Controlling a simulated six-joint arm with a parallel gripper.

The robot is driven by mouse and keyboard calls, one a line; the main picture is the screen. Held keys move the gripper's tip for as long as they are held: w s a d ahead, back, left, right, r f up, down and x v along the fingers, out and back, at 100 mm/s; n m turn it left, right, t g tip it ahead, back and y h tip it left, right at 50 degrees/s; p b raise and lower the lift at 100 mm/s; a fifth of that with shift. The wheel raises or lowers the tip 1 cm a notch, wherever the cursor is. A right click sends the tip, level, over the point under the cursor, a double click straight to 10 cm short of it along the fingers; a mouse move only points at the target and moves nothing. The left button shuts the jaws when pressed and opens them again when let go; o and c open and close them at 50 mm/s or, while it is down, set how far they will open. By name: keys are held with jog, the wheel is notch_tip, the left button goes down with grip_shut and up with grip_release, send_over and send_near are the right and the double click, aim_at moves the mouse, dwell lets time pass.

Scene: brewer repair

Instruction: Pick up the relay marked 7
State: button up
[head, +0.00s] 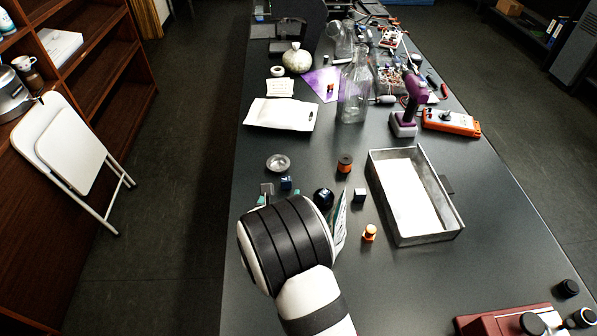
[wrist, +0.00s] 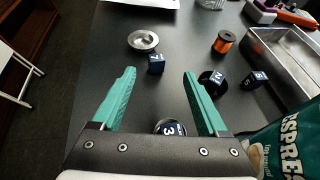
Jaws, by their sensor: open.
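A small dark blue cube relay (wrist: 156,63) has a pale mark that looks like a 7, seen at an angle. It sits on the dark bench just below a metal dish (wrist: 143,41), and also shows in the head view (head: 286,183). My gripper (wrist: 158,74) is open and empty, its teal fingers spread. In the wrist view the relay appears between and just beyond the fingertips. Another relay marked 3 (wrist: 169,128) shows between the finger bases, partly hidden by my gripper. In the head view my wrist hides most of my gripper.
Right of my gripper are a cube marked like an N (wrist: 217,77) by a black round object, a cube marked 5 (wrist: 254,80), and an orange spool (wrist: 226,41). A coffee bag (wrist: 292,143) stands close on the right. A metal tray (head: 453,218) lies farther right.

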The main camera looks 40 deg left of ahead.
aim_at(285, 179)
jog(key=x, duration=0.9)
jog(key=shift+s+a+f, duration=0.15)
jog(key=shift+s+f, duration=0.1)
jog(key=shift+f, duration=0.15)
grip_shut()
